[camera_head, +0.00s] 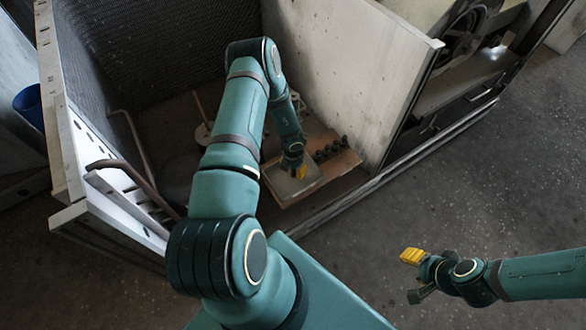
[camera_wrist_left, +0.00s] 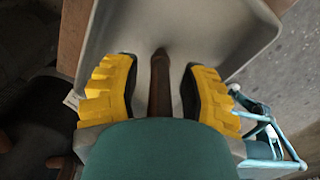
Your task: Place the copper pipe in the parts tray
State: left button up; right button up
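The copper pipe (camera_wrist_left: 160,85) shows in the left wrist view as a dark brown rod between my left gripper's yellow fingers (camera_wrist_left: 160,92). Gaps show on both sides of it, so the fingers are open around it. The pipe lies over the grey parts tray (camera_wrist_left: 225,22) and seems to rest in it; its near end is hidden by the gripper. In the head view my left gripper (camera_head: 296,172) is low over the tray (camera_head: 283,190), and the pipe cannot be made out there. My right gripper (camera_head: 412,276) is open and empty over the floor at the lower right.
The tray sits on a brown board (camera_head: 342,163) beside a row of several dark fittings (camera_head: 330,150). A pale panel (camera_head: 345,70) stands to the right. Bent brown pipes (camera_head: 135,150) and a metal wall (camera_head: 65,130) stand at left. The floor at right is clear.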

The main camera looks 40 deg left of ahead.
pick_arm(q)
notch_tip(320, 180, up, 12)
jog(key=p, duration=0.3)
jog(key=shift+r+p, duration=0.15)
jog(key=shift+p, duration=0.15)
jog(key=s+d+r+m+h, duration=0.1)
jog(key=s+d+r+m, duration=0.2)
jog(key=d+m, duration=0.6)
jog(key=s+d+r+m+t+h, duration=0.1)
jog(key=s+d+r+m, duration=0.2)
jog(key=d+m, duration=0.7)
jog(key=s+d+r+m+h, duration=0.1)
jog(key=s+d+r+m, duration=0.3)
jog(key=d+m, duration=0.5)
jog(key=m, duration=0.7)
jog(key=shift+d+m+t+h, duration=0.15)
jog(key=shift+m+t+h, duration=0.15)
jog(key=shift+m+h, duration=0.1)
jog(key=shift+w, duration=0.1)
